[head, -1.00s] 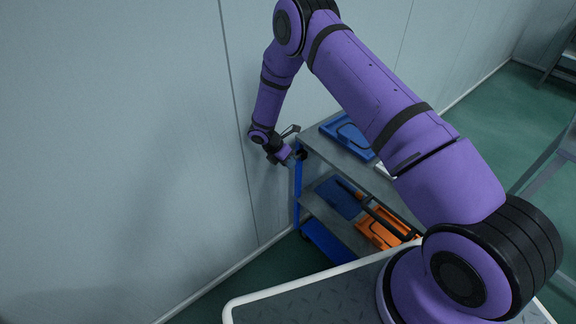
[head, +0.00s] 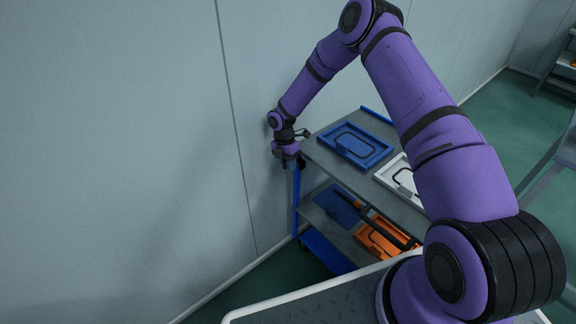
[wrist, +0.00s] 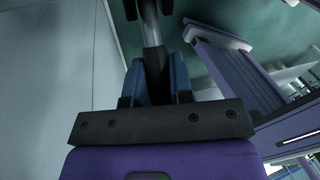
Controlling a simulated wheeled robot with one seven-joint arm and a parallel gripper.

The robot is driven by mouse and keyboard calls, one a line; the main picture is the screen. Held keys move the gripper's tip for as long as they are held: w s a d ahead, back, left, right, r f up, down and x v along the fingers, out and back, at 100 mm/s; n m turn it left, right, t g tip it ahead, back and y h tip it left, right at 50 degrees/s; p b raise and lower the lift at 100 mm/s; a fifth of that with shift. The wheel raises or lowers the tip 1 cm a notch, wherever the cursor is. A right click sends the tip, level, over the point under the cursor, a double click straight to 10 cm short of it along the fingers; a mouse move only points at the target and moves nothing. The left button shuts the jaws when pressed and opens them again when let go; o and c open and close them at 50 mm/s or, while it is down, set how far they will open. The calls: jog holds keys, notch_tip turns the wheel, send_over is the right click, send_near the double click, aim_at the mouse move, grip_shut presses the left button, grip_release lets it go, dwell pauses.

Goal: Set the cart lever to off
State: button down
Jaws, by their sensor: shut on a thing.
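The cart (head: 330,160) is grey with blue posts and stands near the wall in the head view. My gripper (head: 290,163) is at the cart's upper left corner, pointing down, beside the top shelf. In the wrist view my blue fingers (wrist: 157,85) are closed around a grey bar (wrist: 151,35), which looks like the cart lever. The bar runs away from between the fingers, with dark rounded parts at its far end. In the head view my gripper mostly hides the lever, and its setting cannot be read.
A blue tray (head: 352,145) and a white tray (head: 397,178) lie on the top shelf. A blue panel (head: 337,203) and an orange tray (head: 374,240) are on the lower shelf. The pale wall (head: 130,150) is close on the left of my gripper.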

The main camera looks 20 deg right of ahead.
jog(key=c, duration=1)
grip_release()
jog(key=v, duration=1.1)
